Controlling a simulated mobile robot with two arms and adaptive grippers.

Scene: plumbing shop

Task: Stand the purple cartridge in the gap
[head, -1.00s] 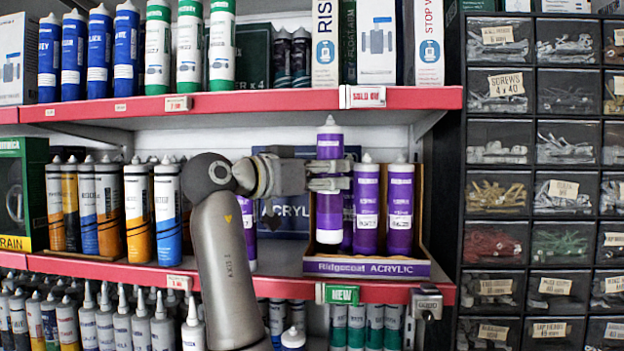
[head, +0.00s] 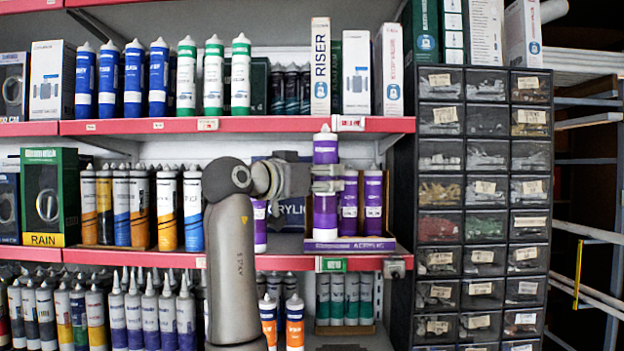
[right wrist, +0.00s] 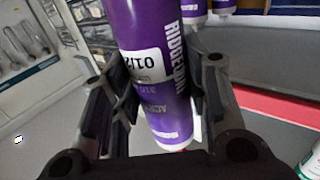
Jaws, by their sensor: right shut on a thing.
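My right gripper (head: 326,181) is shut on a purple cartridge (head: 325,215) and holds it upright in front of the left part of the display tray (head: 375,243). In the right wrist view the purple cartridge (right wrist: 150,65) sits between both fingers, its label showing. Two more purple cartridges (head: 373,205) stand in the tray, the left one (head: 348,207) partly behind the held one. The held cartridge and gripper cover the tray's left part, so the gap there is hidden. Another purple cartridge (head: 260,226) stands on the shelf left of the tray. My left gripper is not in view.
The tray stands at the right end of the middle shelf (head: 185,258), under the upper shelf (head: 270,125). Orange, blue and black cartridges (head: 140,210) stand to the left. A black drawer cabinet (head: 470,200) stands to the right. A blue ACRYLIC box (head: 292,212) is behind my arm.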

